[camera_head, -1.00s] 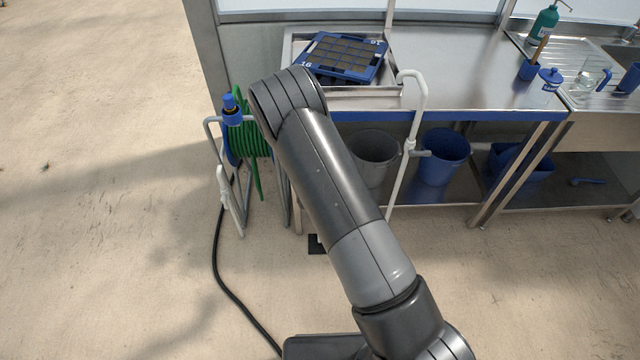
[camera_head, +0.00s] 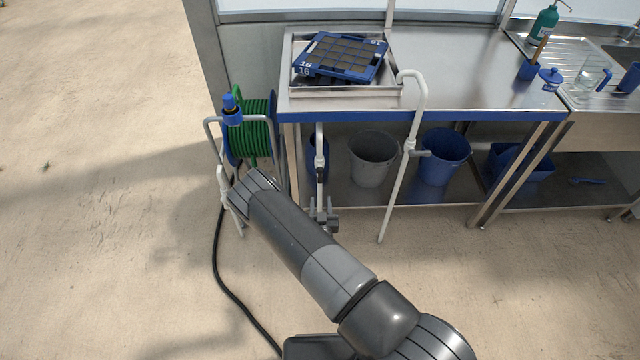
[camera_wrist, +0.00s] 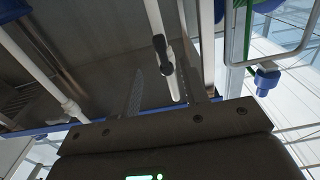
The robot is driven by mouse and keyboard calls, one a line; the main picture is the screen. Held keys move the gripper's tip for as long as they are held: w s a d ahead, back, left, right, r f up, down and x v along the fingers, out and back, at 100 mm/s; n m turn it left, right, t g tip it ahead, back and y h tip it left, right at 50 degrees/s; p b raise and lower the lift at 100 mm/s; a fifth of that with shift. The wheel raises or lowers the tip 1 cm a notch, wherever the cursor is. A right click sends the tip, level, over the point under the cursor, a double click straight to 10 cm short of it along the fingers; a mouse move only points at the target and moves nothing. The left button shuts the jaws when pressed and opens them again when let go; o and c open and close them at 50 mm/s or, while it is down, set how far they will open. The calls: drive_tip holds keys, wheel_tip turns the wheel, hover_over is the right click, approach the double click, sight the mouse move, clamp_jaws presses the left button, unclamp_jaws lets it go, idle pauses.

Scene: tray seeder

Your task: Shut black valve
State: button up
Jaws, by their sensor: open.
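A white pipe (camera_head: 320,145) stands upright under the front edge of the bench, and it also shows in the wrist view (camera_wrist: 173,80). The black valve (camera_wrist: 163,50) is a dark handle on this pipe; in the head view it is too small to make out clearly. My gripper (camera_wrist: 167,78) is open, with its fingers on either side of the pipe and the handle ahead between them. I cannot tell whether they touch. In the head view my gripper (camera_head: 323,208) shows low by the pipe, partly hidden by my arm.
A second white pipe with a grey valve (camera_head: 410,147) stands to the right. A green hose reel (camera_head: 252,130) with a blue-topped tap (camera_head: 230,108) is at the left. The bench (camera_head: 450,75) carries a blue seed tray (camera_head: 375,72). Buckets (camera_head: 372,158) stand beneath. The floor at left is open.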

sight(320, 181)
drive_tip(key=w, duration=0.9)
drive_tip(key=shift+c, duration=0.3)
clamp_jaws()
